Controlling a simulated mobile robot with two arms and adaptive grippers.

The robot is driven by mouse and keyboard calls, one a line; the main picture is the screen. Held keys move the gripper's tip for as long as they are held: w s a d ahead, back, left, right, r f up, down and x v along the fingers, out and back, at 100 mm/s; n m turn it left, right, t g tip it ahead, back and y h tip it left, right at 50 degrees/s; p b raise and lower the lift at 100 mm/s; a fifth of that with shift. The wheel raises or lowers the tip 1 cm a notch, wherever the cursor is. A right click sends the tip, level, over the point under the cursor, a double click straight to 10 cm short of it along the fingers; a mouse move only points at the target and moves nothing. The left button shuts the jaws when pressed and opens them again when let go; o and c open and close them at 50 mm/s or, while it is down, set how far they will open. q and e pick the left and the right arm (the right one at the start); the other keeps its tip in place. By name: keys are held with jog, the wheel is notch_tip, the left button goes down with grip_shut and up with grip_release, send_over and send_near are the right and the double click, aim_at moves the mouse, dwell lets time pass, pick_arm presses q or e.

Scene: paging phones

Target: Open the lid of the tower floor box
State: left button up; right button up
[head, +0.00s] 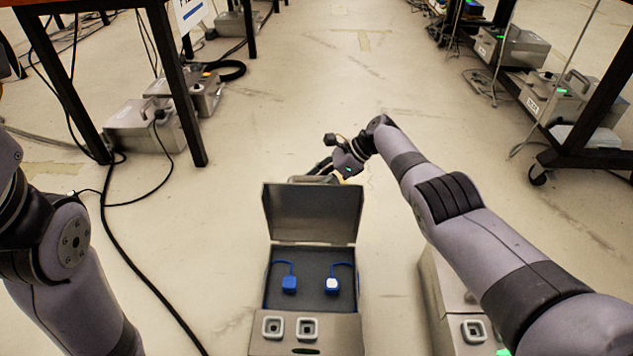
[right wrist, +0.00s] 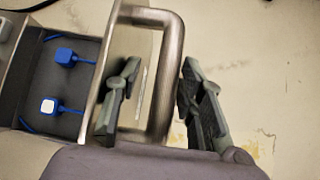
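The floor box (head: 310,325) stands low in the middle of the head view, with two blue plugs on cords inside. Its grey lid (head: 312,213) stands raised at the far edge, roughly upright. The lid's metal handle (right wrist: 172,80) shows in the right wrist view. My right gripper (head: 322,168) is behind the lid's top edge. In the right wrist view my right gripper (right wrist: 160,68) is open, one finger between lid and handle bar, the other outside the bar. Contact cannot be told. My left arm shows at the left; its gripper is out of view.
A second grey box (head: 440,300) stands to the right, under my right arm. Desk legs (head: 180,90) and a black cable (head: 125,255) are at the left. A wheeled rack (head: 590,155) is at the right. The floor beyond the lid is clear.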

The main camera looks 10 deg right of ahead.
jog(key=v, duration=1.2)
jog(key=shift+d, duration=0.1)
